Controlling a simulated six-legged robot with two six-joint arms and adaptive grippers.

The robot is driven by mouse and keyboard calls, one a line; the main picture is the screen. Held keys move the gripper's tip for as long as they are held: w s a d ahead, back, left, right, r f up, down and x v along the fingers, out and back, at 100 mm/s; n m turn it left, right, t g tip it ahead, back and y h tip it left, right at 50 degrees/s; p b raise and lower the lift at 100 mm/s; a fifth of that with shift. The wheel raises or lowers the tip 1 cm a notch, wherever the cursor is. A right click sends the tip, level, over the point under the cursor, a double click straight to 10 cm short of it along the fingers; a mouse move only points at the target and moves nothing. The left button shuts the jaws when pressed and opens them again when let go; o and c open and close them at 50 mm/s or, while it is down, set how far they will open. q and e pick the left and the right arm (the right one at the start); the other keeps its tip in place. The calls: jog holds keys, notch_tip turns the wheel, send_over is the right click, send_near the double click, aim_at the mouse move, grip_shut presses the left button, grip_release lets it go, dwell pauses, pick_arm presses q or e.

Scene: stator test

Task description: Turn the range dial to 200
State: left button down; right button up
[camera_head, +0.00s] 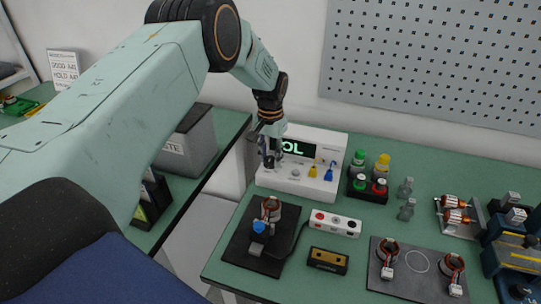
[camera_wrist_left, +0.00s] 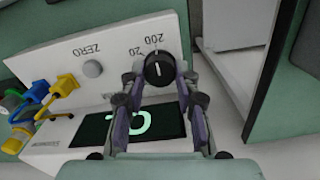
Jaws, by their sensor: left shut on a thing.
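The white meter (camera_head: 330,147) stands at the back of the bench, its display (camera_head: 299,148) reading OL. In the left wrist view the black range dial (camera_wrist_left: 158,69) has a white pointer line and sits beside the labels 20 and 200 (camera_wrist_left: 153,40). The line is close to upright in that view; I cannot tell surely which label it marks. My left gripper (camera_head: 268,158) is at the meter's left front; in the wrist view its fingers (camera_wrist_left: 158,80) are on both sides of the dial, shut on it. In the head view the gripper hides the dial. My right gripper is not in view.
The ZERO button (camera_wrist_left: 92,68) is beside the dial. Yellow and blue plugs (camera_head: 328,172) are in the meter's front.

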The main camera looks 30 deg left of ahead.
aim_at(270, 159)
pick_arm(q)
jog(key=shift+w+r, duration=0.1)
jog(key=shift+r, duration=0.05)
dwell(0.3)
jog(key=c, duration=1.4)
grip_release()
jog(key=shift+c, duration=0.2)
jog(key=shift+o, duration=0.9)
jog(key=shift+r, duration=0.25)
notch_tip(270, 159, up, 8)
jog(key=shift+f, duration=0.25)
jog(key=shift+s, duration=0.2)
